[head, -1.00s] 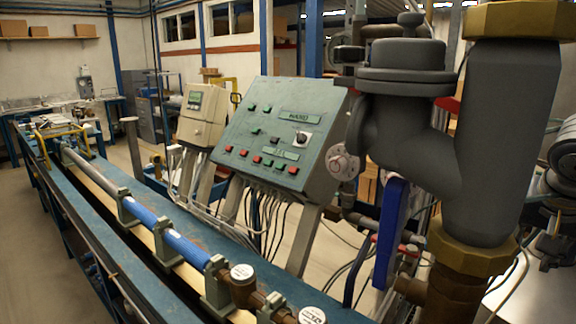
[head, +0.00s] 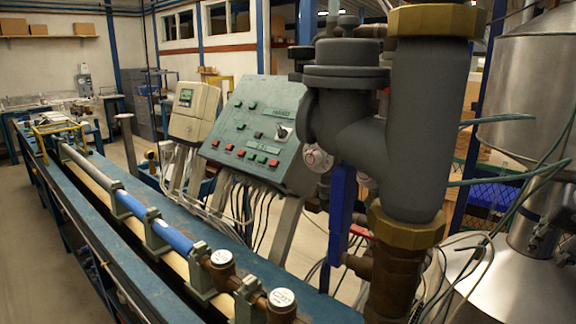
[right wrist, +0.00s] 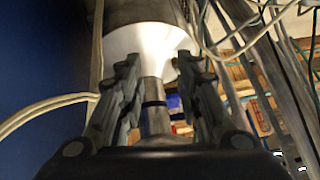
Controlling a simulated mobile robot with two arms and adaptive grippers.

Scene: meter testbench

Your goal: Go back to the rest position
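My left gripper is not in the head view.
A large grey valve body with brass nuts (head: 408,228) stands close in front. The green control panel (head: 254,130) and blue test bench (head: 165,285) with a blue pipe (head: 170,236) lie left. The shiny tank (head: 525,95) and loose cables are at right.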

